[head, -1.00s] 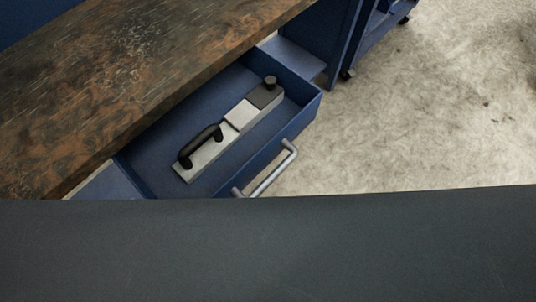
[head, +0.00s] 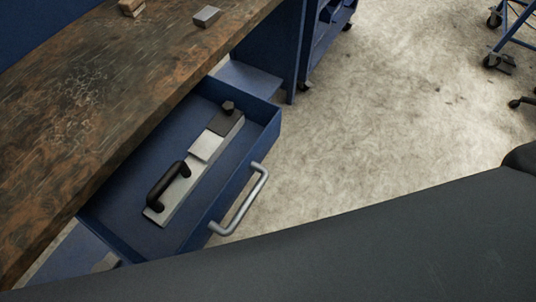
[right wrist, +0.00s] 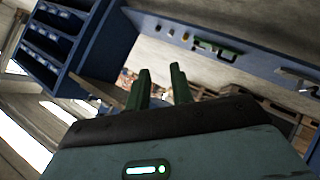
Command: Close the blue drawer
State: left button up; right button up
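The blue drawer (head: 165,140) stands pulled out from under the wooden worktop in the head view. Its silver bar handle (head: 240,202) is on the front panel, facing the floor to the right. A metal tool with a black handle and a dark knob (head: 178,198) lies inside the drawer. My right gripper (right wrist: 160,75) shows in the right wrist view with its two dark green fingers apart and nothing between them. The drawer is not recognisable in that view. My left gripper is in neither view.
The worn brown worktop (head: 100,95) overhangs the drawer and carries a small grey block (head: 207,16). A blue wheeled cart (head: 328,40) stands behind. Bare floor (head: 380,120) is free right of the drawer. A dark grey surface, likely mine, covers the lower foreground.

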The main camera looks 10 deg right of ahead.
aim_at(265, 145)
jog(key=w+r+n+t+y, duration=0.1)
jog(key=w+r+n, duration=0.1)
jog(key=w+n, duration=0.1)
jog(key=w+r+n+t+y, duration=0.1)
jog(key=w+r+n, duration=0.1)
jog(key=n, duration=0.4)
jog(key=w+r+n+t+y+b, duration=0.1)
jog(key=w+r+n+t, duration=0.1)
jog(key=w+r+n, duration=0.1)
jog(key=shift+w+d+n, duration=0.1)
jog(key=shift+w+n, duration=0.6)
jog(key=shift+n, duration=0.1)
grip_shut()
jog(key=w+a+r+n+g+y, duration=0.1)
jog(key=n+y, duration=0.3)
jog(key=n, duration=0.6)
jog(key=w+a+r+n+g+y+b, duration=0.1)
jog(key=w+r+n+y, duration=0.2)
jog(key=n, duration=0.7)
jog(key=shift+a+r+n+y+b, duration=0.3)
jog(key=shift+a+r+n+y, duration=0.15)
jog(key=shift+r, duration=0.2)
jog(key=shift+w, duration=0.1)
jog(key=p+x, duration=0.3)
jog(key=x, duration=0.9)
jog(key=shift+w+a, duration=0.2)
jog(key=shift+a, duration=0.15)
jog(key=shift+w+a+f, duration=0.1)
jog(key=shift+w+a, duration=0.3)
